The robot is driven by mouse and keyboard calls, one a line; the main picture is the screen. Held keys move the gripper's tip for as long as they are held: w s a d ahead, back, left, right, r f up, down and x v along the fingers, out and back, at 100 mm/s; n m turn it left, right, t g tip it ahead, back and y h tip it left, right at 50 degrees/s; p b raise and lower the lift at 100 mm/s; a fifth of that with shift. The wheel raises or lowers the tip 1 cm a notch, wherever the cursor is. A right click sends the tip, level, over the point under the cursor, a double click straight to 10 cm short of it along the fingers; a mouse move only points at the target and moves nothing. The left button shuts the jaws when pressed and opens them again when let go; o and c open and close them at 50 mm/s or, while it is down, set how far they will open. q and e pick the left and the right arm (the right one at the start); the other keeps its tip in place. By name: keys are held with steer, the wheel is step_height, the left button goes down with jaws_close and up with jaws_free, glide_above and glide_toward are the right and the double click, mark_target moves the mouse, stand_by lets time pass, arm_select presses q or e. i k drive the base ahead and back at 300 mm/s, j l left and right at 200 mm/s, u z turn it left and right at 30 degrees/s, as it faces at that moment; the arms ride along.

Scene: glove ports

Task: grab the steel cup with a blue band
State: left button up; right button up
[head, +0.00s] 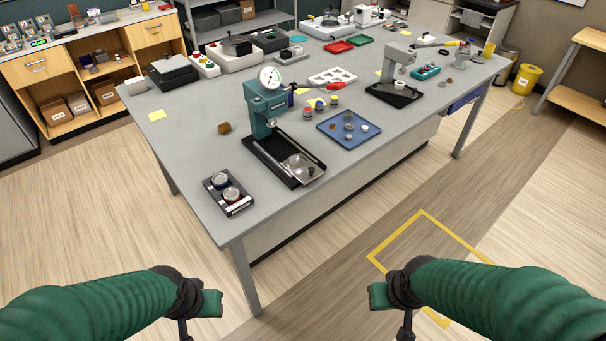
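My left gripper (198,315) is low in front of the table, below and apart from the tray. My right gripper (391,314) is likewise low, further right, away from the table. I see nothing held in either, but their finger openings are not clear.
A green press with a dial (266,104) and black base tray (284,160) stands right of the cups. A blue tray (349,129) with small parts lies further right. The table's front edge (300,202) lies between my grippers and the cups. Floor in front is clear.

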mark_target(220, 181)
steer(key=i+j+z, duration=0.2)
steer(key=j+z, duration=0.15)
steer(key=i+j+z, duration=0.15)
steer(key=j+z, duration=0.15)
steer(key=j, duration=0.2)
steer(key=i+j+z, duration=0.15)
steer(key=j+z, duration=0.55)
steer(key=j, duration=1.2)
steer(key=i+j, duration=0.15)
steer(key=j, duration=1.8)
